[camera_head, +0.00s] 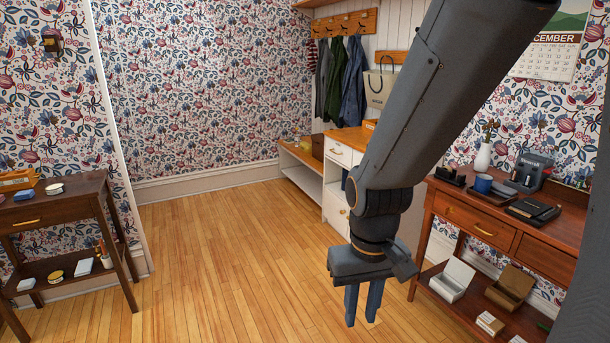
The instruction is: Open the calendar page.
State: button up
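The wall calendar (548,62) hangs at the top right, above the wooden console table. Its lower page reads "CEMBER", with the start of the word hidden behind my arm, over a grid of dates. A green landscape picture (568,22) shows above it, cut off by the top edge of the view. My gripper (362,306) hangs pointing down over the floor in the lower middle, well to the left of the calendar and below it. Its two fingers stand a little apart with nothing between them.
A dark side table (60,210) stands left. The wooden floor (225,250) between is clear.

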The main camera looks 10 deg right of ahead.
aim_at(550, 56)
jog(key=z, duration=0.3)
jog(key=i, duration=1.25)
jog(key=z, duration=1.4)
jog(key=i, duration=0.9)
jog(key=z, duration=1.15)
jog(key=i, duration=0.25)
jog(key=z, duration=0.1)
